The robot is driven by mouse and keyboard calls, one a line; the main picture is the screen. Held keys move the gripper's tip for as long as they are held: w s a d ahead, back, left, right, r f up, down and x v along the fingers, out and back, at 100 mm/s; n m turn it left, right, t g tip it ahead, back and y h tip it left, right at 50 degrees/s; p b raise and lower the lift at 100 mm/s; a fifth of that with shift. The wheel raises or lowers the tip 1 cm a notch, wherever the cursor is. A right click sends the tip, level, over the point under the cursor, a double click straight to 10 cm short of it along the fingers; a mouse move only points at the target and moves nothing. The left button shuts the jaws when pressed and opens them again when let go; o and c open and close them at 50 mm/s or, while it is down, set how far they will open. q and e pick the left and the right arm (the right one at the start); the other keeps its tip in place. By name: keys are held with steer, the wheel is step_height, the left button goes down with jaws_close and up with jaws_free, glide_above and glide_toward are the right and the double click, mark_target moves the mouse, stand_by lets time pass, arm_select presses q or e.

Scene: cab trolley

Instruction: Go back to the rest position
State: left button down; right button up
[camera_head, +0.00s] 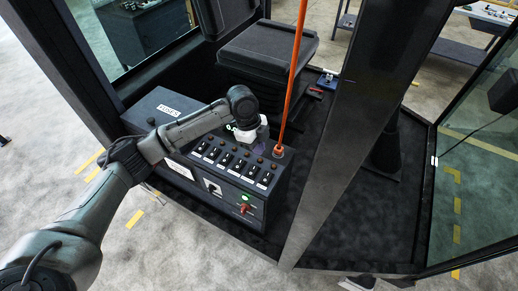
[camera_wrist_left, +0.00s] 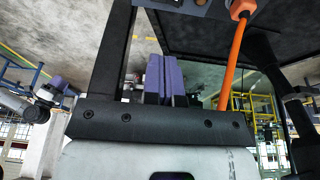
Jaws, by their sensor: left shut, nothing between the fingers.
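My left arm reaches in from the left in the head view. My left gripper (camera_head: 260,146) is over the back of the dark control box (camera_head: 180,141), close to its top panel; whether it touches cannot be told. In the left wrist view its purple fingers (camera_wrist_left: 165,78) are together with nothing between them. What seems to be my right gripper (camera_wrist_left: 55,88), with purple fingers, shows at the left of the left wrist view; its opening is too small to tell.
An orange pole (camera_head: 295,75) rises from the box's right end, just right of my left gripper. A black seat (camera_head: 268,50) stands behind. A thick dark cab post (camera_head: 350,130) and a glass door (camera_head: 478,170) are to the right. Clear floor lies in front.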

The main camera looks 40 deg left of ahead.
stand_by(0.5)
arm_select(q)
steer(key=w+r+n+t+y, duration=0.4)
steer(key=r+n+t, duration=0.3)
steer(key=r, duration=0.2)
steer(key=s+d+r+n+t+p, duration=0.1)
steer(key=s+d+r+n+t, duration=0.25)
steer(key=d, duration=0.25)
steer(key=s+d+f+n+g+p, duration=0.1)
steer(key=s+f+g, duration=0.1)
steer(key=s+f, duration=0.5)
steer(key=s+d+f+n+g+p, duration=0.1)
steer(key=s+f, duration=0.6)
steer(key=s, duration=0.8)
steer(key=s+d+f+n+g+p, duration=0.1)
steer(key=s+f+n+g+p, duration=0.1)
steer(key=s+f+g, duration=0.2)
steer(key=s+f, duration=0.3)
steer(key=s, duration=0.4)
steer(key=shift+s+d+f+h, duration=0.15)
steer(key=shift+d+f+h, duration=0.05)
steer(key=shift+f+h, duration=0.2)
